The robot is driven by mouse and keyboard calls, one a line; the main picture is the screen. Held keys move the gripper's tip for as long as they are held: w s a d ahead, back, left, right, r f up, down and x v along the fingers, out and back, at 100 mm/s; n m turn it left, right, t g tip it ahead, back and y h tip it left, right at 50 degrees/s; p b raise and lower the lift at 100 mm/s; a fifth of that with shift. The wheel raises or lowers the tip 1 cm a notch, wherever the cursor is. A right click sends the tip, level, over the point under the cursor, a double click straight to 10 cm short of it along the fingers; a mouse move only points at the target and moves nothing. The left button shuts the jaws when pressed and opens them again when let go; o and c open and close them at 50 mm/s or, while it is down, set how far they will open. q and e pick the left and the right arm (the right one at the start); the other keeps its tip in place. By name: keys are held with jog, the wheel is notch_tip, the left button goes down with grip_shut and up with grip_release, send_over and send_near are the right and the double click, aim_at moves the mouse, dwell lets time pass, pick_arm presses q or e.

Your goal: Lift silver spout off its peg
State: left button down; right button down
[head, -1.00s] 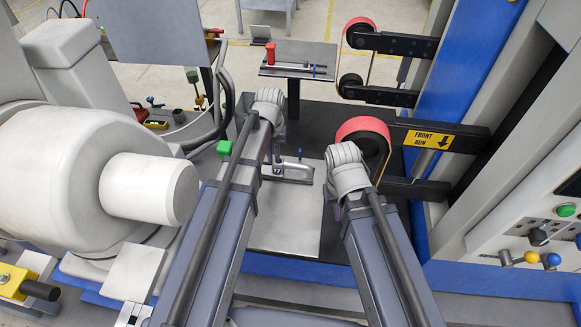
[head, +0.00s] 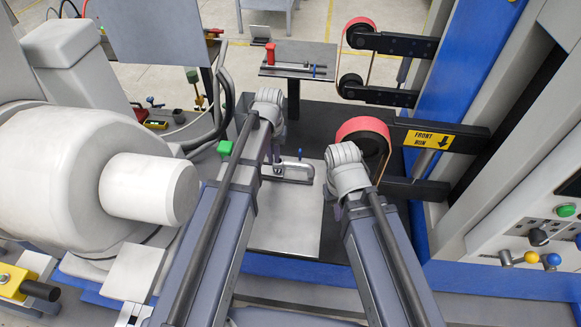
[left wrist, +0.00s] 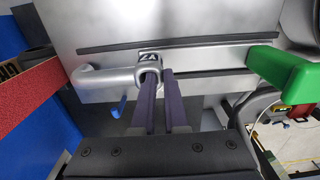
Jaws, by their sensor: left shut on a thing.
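The silver spout (left wrist: 108,74) is a smooth bent tube in the left wrist view, its curved end toward the left and a ring-like opening near the middle. My left gripper (left wrist: 159,76) has its two dark purple fingers at this opening, shut on the spout, with a narrow gap between them. In the head view the spout (head: 296,168) shows beyond my left forearm, low over the pale plate. The peg is hidden from both views. My right gripper is mostly hidden behind its own wrist in the head view; its fingers cannot be made out.
A red belt roller (head: 362,131) stands at the right. The pale plate (head: 285,228) is bare in front.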

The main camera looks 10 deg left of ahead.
pick_arm(q)
jog(key=shift+r, duration=0.1)
dwell(0.3)
notch_tip(320, 180, up, 10)
jog(key=p, duration=1)
